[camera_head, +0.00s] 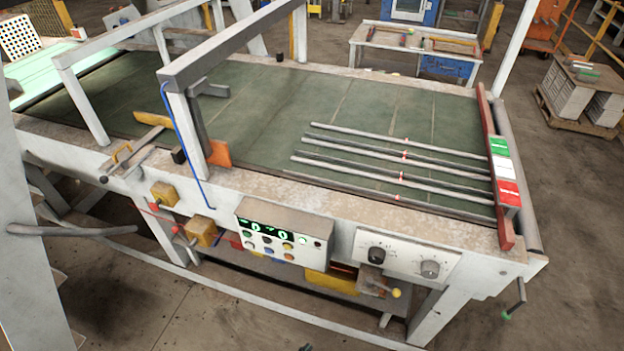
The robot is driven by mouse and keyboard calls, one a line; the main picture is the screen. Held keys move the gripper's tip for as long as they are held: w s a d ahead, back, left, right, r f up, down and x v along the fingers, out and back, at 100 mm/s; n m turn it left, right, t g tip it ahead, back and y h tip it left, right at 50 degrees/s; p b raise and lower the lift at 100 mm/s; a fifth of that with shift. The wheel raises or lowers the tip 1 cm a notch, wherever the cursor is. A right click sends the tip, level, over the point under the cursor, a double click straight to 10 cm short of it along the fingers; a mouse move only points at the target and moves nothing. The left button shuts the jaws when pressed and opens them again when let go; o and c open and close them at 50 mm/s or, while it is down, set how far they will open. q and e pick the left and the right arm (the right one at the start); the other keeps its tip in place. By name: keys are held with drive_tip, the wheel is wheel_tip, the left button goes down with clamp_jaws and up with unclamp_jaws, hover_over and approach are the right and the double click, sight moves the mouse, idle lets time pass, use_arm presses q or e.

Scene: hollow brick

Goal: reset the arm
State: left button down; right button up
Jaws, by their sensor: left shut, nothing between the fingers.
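Only a small dark tip of what seems to be my left gripper (305,347) shows, at the bottom edge of the head view. It is low in front of the machine, over the floor and apart from the machine. It is shut and holds nothing; the rest of it and its arm are out of frame. My right gripper does not show.
A long machine with a green bed (270,110) fills the middle. Several metal bars (400,150) lie on its right part. A control panel (282,240) is on its front. A grey frame (225,50) rises above. Floor at the lower right is clear.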

use_arm(q)
drive_tip(key=s+a+f+n+g+y, duration=0.2)
drive_tip(key=s+a+f+y, duration=0.35)
drive_tip(key=a+f, duration=0.8)
drive_tip(key=s+a+f+n+g+y, duration=0.1)
drive_tip(key=s+a+f, duration=0.3)
drive_tip(key=s, duration=0.6)
drive_tip(key=s+a+f+n+g+y, duration=0.1)
drive_tip(key=s+a+f+g, duration=0.3)
drive_tip(key=s+a, duration=0.4)
drive_tip(key=s+a+f+n+g+y, duration=0.1)
drive_tip(key=s+a+f, duration=0.4)
drive_tip(key=s, duration=0.9)
drive_tip(key=shift+a+f+n+g, duration=0.45)
drive_tip(key=shift+a+g, duration=0.2)
drive_tip(key=shift+g, duration=0.45)
